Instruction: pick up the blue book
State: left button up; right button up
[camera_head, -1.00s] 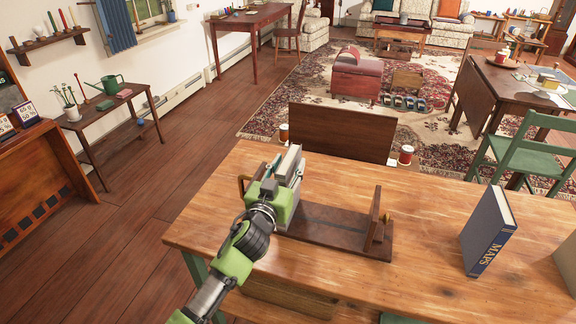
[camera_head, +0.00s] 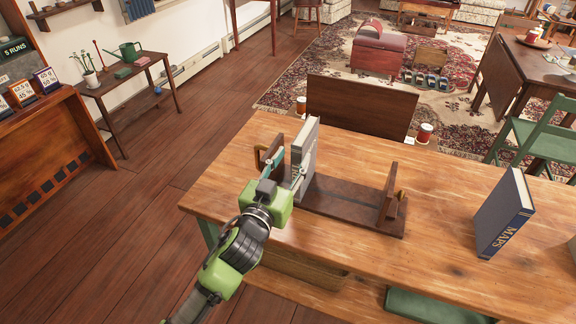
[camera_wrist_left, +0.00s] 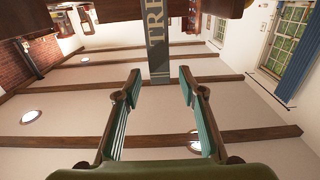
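The blue book (camera_head: 504,214), marked MAPS, stands upright on the right part of the wooden table, apart from my left gripper. My left gripper (camera_head: 287,172) is at the left end of a dark wooden book rack (camera_head: 345,215). In the left wrist view, the grey book's lettered spine (camera_wrist_left: 158,45) shows beyond the open fingers (camera_wrist_left: 158,85), with a gap on each side. My right gripper is not in view.
The wooden table (camera_head: 420,255) is clear between the rack and the blue book. A dark wooden panel (camera_head: 360,107) stands behind the table, with an orange-red jar (camera_head: 424,134) near it. A green chair (camera_head: 545,145) is behind on the right.

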aim_at(509, 205)
jog(key=z, duration=1.4)
jog(key=k, duration=0.1)
